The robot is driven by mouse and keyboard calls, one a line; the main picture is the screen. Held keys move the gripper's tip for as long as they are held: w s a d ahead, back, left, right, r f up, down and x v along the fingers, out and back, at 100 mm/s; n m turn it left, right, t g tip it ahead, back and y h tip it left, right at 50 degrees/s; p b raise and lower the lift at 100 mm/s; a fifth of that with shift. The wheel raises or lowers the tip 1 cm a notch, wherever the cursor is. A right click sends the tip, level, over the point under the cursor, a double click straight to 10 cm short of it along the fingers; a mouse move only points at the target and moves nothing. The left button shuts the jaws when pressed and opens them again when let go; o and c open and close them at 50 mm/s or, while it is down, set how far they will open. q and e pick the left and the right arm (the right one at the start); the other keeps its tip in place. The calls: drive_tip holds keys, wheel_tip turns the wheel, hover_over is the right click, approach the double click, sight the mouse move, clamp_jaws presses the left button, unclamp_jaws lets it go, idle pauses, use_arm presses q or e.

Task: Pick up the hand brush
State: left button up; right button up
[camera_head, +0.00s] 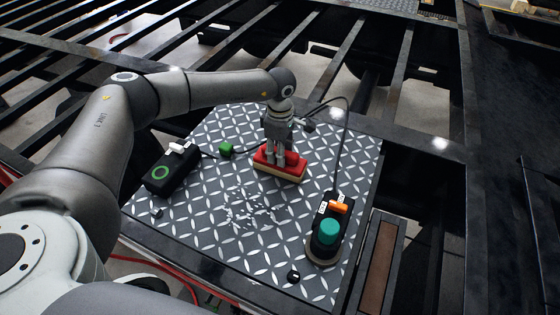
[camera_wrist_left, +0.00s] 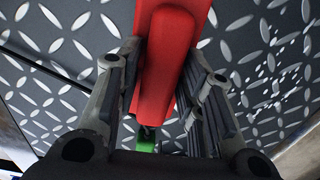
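The hand brush (camera_head: 291,171) has a red top and tan bristles and rests on the patterned metal plate. Its long red handle (camera_wrist_left: 165,75) runs down the middle of the left wrist view. My left gripper (camera_head: 276,161) points down onto the brush. Its two fingers (camera_wrist_left: 163,85) stand on either side of the red handle, close to it. Whether they press on the handle or leave a small gap, I cannot tell. The brush's underside is hidden. My right gripper is not in view.
The metal plate (camera_head: 190,215) bears a black box with a green ring (camera_head: 168,173), a green block (camera_head: 226,149), white scraps (camera_head: 252,212) and a black device with a teal button (camera_head: 328,233). A black cable arches behind the brush. Open frame beams lie beyond the plate.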

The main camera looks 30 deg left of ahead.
use_arm(q)
clamp_jaws()
drive_tip(key=shift+r, duration=0.15)
drive_tip(key=shift+w+r+b, duration=0.1)
drive_tip(key=shift+r+b, duration=0.55)
drive_tip(key=shift+b, duration=0.1)
drive_tip(key=s+d+r+b, duration=0.2)
drive_tip(key=s+r+b, duration=0.3)
drive_tip(key=s+r, duration=0.6)
drive_tip(key=s, duration=0.3)
drive_tip(key=shift+r+b, duration=0.2)
drive_tip(key=shift+b, duration=0.15)
